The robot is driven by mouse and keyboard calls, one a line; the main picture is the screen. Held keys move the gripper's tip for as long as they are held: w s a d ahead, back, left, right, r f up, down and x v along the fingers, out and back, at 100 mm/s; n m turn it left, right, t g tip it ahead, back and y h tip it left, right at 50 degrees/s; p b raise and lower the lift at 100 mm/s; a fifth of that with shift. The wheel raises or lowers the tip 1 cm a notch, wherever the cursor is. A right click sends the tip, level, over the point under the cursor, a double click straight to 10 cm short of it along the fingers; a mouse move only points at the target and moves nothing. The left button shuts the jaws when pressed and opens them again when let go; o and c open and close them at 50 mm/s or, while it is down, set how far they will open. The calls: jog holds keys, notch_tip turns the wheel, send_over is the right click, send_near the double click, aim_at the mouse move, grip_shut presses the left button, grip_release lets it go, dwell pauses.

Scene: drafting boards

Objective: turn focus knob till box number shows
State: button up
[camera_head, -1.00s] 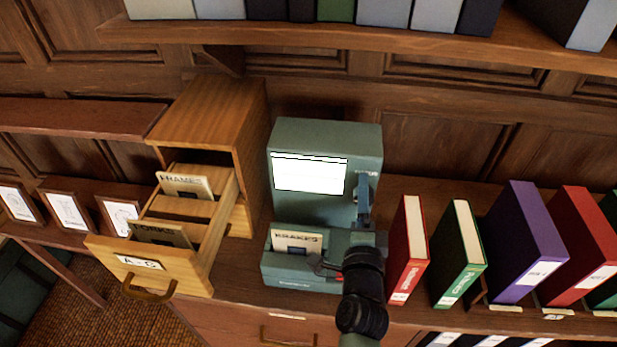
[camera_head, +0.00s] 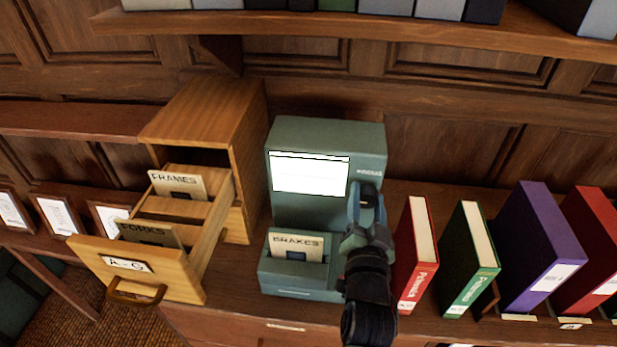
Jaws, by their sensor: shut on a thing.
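A grey-green microfiche reader (camera_head: 325,139) stands on the wooden counter against the panelled wall. Its screen (camera_head: 309,174) is lit bright white, and I cannot read any number on it. My gripper (camera_head: 366,206) is at the reader's right front side, beside the screen. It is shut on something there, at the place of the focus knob. The jaws and my arm hide the knob almost wholly, so I cannot tell how it is turned.
An open wooden drawer (camera_head: 135,272) labelled A-G, with FRAMES (camera_head: 177,185) and FORKS (camera_head: 150,234) cards, juts out at left. A red binder (camera_head: 414,255) stands close right of my arm, then green (camera_head: 467,260) and purple (camera_head: 538,250) binders. A shelf (camera_head: 330,22) runs above.

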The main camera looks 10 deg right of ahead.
grip_shut()
jog(key=shift+r+m+p, duration=0.25)
jog(key=shift+m+p, duration=0.7)
jog(key=shift+m, duration=0.15)
jog(key=m+p, duration=0.1)
jog(key=m, duration=0.2)
jog(key=shift+f, duration=0.1)
jog(key=shift+f+m, duration=0.2)
jog(key=shift+m, duration=0.2)
